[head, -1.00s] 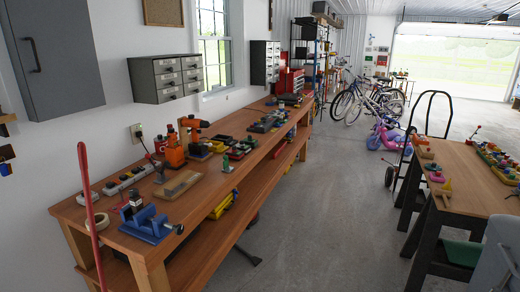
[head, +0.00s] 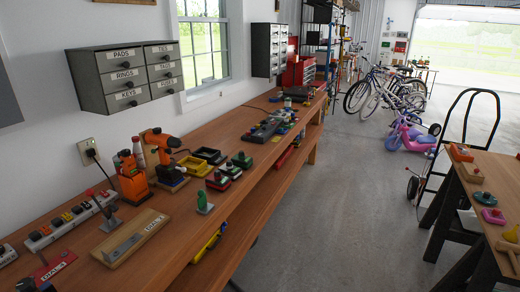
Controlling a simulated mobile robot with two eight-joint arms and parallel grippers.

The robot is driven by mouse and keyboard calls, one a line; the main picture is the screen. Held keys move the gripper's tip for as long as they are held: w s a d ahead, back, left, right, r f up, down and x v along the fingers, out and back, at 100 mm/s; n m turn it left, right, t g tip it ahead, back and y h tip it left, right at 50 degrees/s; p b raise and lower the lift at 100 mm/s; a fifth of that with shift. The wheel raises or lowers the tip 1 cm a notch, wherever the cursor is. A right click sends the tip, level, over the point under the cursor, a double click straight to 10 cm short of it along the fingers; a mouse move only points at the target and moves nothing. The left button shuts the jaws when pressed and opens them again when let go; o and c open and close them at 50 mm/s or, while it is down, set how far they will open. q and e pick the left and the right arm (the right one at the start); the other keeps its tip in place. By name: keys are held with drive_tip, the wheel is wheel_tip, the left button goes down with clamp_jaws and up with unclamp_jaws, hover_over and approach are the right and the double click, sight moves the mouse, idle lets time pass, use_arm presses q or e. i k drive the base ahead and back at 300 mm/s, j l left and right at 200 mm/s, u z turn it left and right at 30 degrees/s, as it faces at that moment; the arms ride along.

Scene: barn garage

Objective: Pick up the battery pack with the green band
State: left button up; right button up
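Several small dark blocks that look like battery packs sit in a row on the long wooden workbench (head: 150,229), right of the yellow bins. The farthest block (head: 241,160) shows green. Nearer blocks (head: 229,171) and (head: 217,182) show green and red. They are too small for me to tell which bears a green band. An orange drill (head: 161,141) stands upright on a dark base with yellow and blue left of them. Neither of my grippers is in view.
A small green upright piece (head: 204,201) stands near the bench's front edge. A second table (head: 500,195) and hand truck are right. The floor aisle (head: 335,215) is clear.

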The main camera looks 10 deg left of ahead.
sight(239, 160)
drive_tip(key=i+u, duration=0.3)
drive_tip(key=i+l+u, duration=0.3)
drive_tip(key=i, duration=0.2)
drive_tip(key=i+l+u, duration=0.45)
drive_tip(key=u, duration=0.25)
drive_tip(key=i+l+u, duration=0.25)
drive_tip(key=u, duration=0.15)
drive_tip(key=i+l+u, duration=0.25)
drive_tip(key=u, duration=0.15)
drive_tip(key=l, duration=0.1)
